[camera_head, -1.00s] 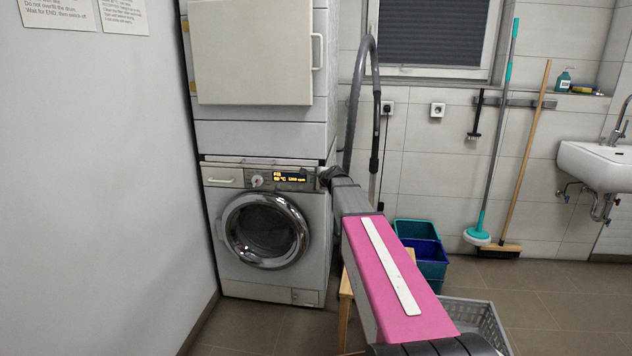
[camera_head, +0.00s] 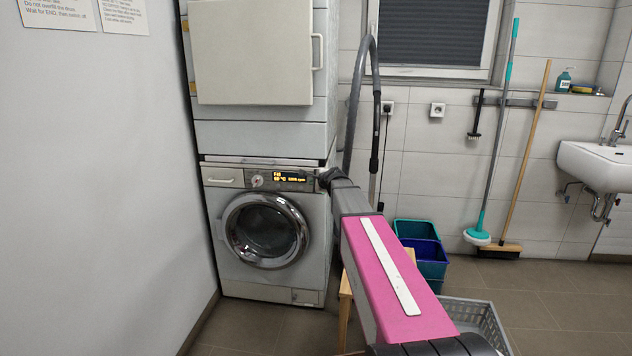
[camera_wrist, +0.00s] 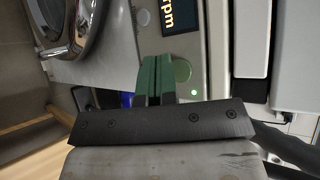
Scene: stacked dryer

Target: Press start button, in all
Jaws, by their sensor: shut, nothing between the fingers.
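A front-loading washing machine (camera_head: 225,250) stands below a second machine with a shut square white door (camera_head: 250,55). Its control panel has a knob (camera_head: 257,181) and a lit display (camera_head: 291,178) with orange text. My gripper (camera_head: 322,180) is at the panel's right end. In the wrist view, its green fingers (camera_wrist: 167,76) are shut and empty. Their tips lie beside and partly over a round pale-green button (camera_wrist: 183,71); I cannot tell whether they touch it. A small green light (camera_wrist: 193,93) glows near the button. The display edge (camera_wrist: 181,16) reads "rpm".
A wall (camera_head: 100,170) stands close on the left. Teal and blue buckets (camera_head: 427,259), a grey crate (camera_head: 482,318) and a wooden stool (camera_head: 345,305) stand near my arm. A grey hose (camera_head: 352,110) hangs behind it. The floor at right is clear.

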